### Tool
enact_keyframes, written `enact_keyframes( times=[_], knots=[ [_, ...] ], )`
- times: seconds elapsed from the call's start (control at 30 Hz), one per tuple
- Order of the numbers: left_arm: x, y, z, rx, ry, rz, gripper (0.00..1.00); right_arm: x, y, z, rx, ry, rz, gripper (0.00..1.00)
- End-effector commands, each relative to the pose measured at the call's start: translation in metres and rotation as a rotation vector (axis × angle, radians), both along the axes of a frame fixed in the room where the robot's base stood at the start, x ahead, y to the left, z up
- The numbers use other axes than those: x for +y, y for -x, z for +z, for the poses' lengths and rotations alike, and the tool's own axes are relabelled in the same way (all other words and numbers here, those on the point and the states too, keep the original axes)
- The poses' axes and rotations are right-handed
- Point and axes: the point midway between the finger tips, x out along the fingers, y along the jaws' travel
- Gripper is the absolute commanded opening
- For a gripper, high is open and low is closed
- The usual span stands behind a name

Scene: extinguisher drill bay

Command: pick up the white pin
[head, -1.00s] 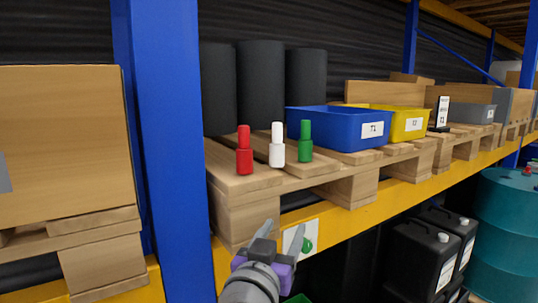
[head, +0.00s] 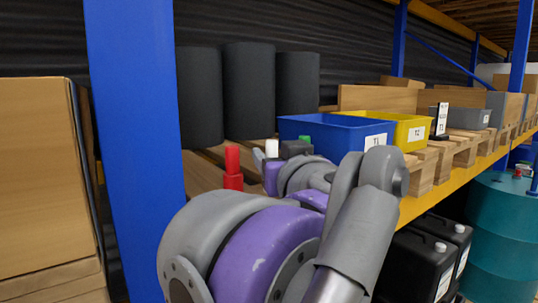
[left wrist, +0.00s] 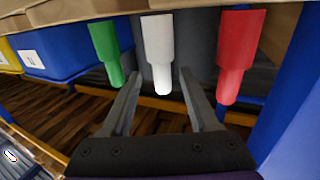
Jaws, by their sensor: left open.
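The white pin (head: 271,147) stands on the pallet between the red pin (head: 232,168) and the green pin (head: 305,139). In the head view my arm hides most of the white pin and the green one. My left gripper (head: 268,158) is open beside the white pin. The left wrist view shows the scene inverted. There the white pin (left wrist: 158,48) lies between the lines of the two open fingers (left wrist: 160,80), with no clear contact. The green pin (left wrist: 106,50) is outside the left finger and the red pin (left wrist: 239,50) outside the right one. My right gripper is not seen.
A blue bin (head: 340,133) and a yellow bin (head: 405,128) stand on the pallets to the right. Black cylinders (head: 248,92) stand behind the pins. A blue rack upright (head: 135,150) is to the left. Black canisters (head: 418,258) are below the shelf.

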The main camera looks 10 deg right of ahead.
Motion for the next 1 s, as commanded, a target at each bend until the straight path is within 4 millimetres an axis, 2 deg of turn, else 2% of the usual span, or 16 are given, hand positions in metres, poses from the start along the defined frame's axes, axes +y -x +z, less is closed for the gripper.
enact_keyframes(
  times=[0.33,0.43,0.67,1.0],
  knots=[
    [0.005,-0.046,0.004,-0.002,0.001,0.002,0.6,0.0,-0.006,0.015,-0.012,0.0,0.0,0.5],
    [0.005,-0.052,0.004,-0.002,0.001,0.0,0.6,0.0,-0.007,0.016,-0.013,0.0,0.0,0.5],
    [0.005,-0.052,0.002,-0.001,0.001,-0.001,0.6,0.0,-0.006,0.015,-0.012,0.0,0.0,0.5],
    [0.005,-0.052,0.002,-0.001,0.001,-0.001,0.0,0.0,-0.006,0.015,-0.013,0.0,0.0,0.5]
  ],
)
